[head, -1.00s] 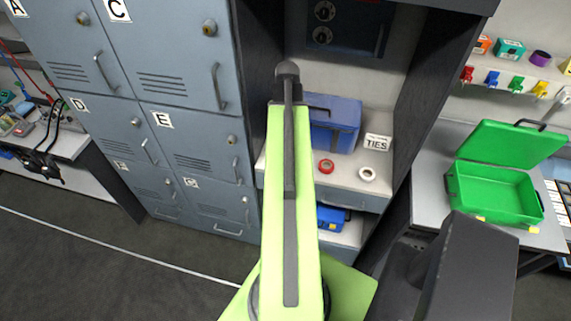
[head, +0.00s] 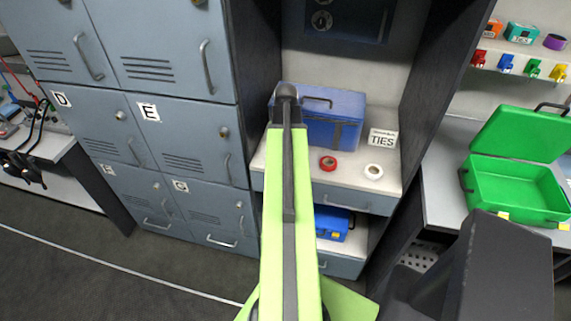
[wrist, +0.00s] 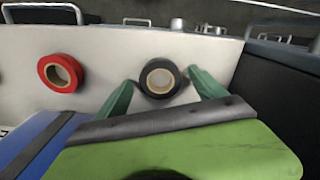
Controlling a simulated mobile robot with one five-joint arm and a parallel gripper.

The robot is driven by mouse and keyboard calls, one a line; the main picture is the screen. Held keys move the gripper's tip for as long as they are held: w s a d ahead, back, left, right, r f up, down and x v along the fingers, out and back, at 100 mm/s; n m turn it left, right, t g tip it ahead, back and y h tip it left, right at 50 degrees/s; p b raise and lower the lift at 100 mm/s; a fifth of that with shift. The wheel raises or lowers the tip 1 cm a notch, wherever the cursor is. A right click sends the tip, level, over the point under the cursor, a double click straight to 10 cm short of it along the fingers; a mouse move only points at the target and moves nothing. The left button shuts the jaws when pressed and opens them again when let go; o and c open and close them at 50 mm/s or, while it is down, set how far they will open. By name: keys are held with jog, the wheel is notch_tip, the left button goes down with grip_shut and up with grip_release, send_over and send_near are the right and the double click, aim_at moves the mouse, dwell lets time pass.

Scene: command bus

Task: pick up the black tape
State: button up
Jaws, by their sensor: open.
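The black tape (wrist: 160,94) is a roll lying on the pale shelf, near the middle of the wrist view. My gripper (wrist: 161,77) is open, with one green fingertip on each side of the tape. I cannot tell whether either finger touches it. In the head view my arm covers the black tape and the gripper's fingers.
A red tape roll (head: 328,162) and a white one (head: 373,171) lie to the right on the shelf (head: 345,186). A blue case (head: 335,115) and a TIES label (head: 383,139) stand behind. Lockers (head: 185,140) flank the left, a dark panel (head: 432,90) the right.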

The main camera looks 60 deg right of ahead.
jog(key=c, duration=1.4)
jog(key=shift+r, duration=0.1)
jog(key=shift+c, duration=0.2)
